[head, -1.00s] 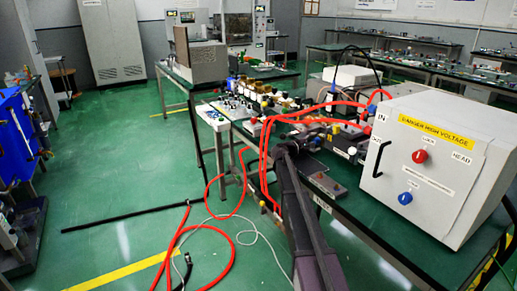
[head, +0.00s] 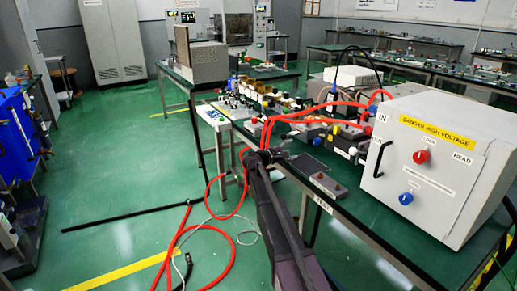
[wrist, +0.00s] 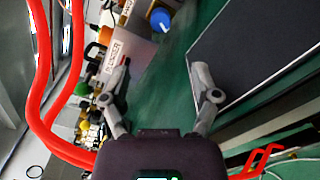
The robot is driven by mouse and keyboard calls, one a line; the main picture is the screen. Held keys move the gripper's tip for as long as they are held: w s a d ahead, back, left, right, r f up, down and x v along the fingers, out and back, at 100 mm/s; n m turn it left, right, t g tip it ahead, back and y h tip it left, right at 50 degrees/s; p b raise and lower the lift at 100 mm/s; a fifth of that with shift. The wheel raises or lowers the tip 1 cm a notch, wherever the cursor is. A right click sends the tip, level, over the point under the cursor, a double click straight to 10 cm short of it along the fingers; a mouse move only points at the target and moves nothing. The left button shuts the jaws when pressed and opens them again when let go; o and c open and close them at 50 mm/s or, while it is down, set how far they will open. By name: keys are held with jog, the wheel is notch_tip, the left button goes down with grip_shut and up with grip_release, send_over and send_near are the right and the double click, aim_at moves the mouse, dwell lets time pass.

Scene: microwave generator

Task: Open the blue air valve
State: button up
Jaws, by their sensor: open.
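My gripper (head: 268,157) is over the near left edge of the workbench in the head view. In the wrist view its two fingers (wrist: 160,75) are spread apart with nothing between them. A round blue knob (wrist: 160,20) shows beyond the fingertips in the wrist view, apart from them. In the head view a blue knob (head: 406,198) is on the front of the grey high-voltage box (head: 465,200), right of my gripper. I cannot tell which blue part is the air valve.
Red hoses (head: 350,104) run over the bench among several small devices, and they also show at the left of the wrist view (wrist: 38,80). A red knob (head: 421,157) is on the box front. Hoses lie on the green floor (head: 110,180).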

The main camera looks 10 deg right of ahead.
aim_at(314, 142)
jog(key=x, duration=0.4)
jog(key=shift+w+d+f, duration=0.1)
jog(key=shift+w, duration=0.15)
jog(key=x, duration=0.9)
jog(key=shift+w+d+f, duration=0.1)
jog(key=shift+d, duration=0.1)
jog(key=shift+a+m, duration=0.15)
jog(key=shift+m, duration=0.55)
jog(key=v, duration=1.4)
jog(key=n+t, duration=0.1)
jog(key=r+n+t, duration=0.1)
jog(key=shift+w+a+n, duration=0.2)
jog(key=shift+a+n, duration=0.05)
jog(key=shift+n, duration=0.05)
jog(key=n+t, duration=0.1)
jog(key=a+r+n+t+y, duration=0.1)
jog(key=n, duration=0.1)
jog(key=n+t, duration=0.1)
jog(key=n, duration=0.1)
jog(key=shift+w+a+r+t, duration=0.3)
jog(key=shift+w+a, duration=0.05)
jog(key=shift+w, duration=0.05)
jog(key=a+n+t+y, duration=0.7)
jog(key=a+n+y, duration=0.3)
jog(key=n, duration=1.2)
jog(key=shift+s+a+y, duration=0.4)
jog(key=shift+s+y, duration=0.05)
jog(key=shift+y, duration=1.05)
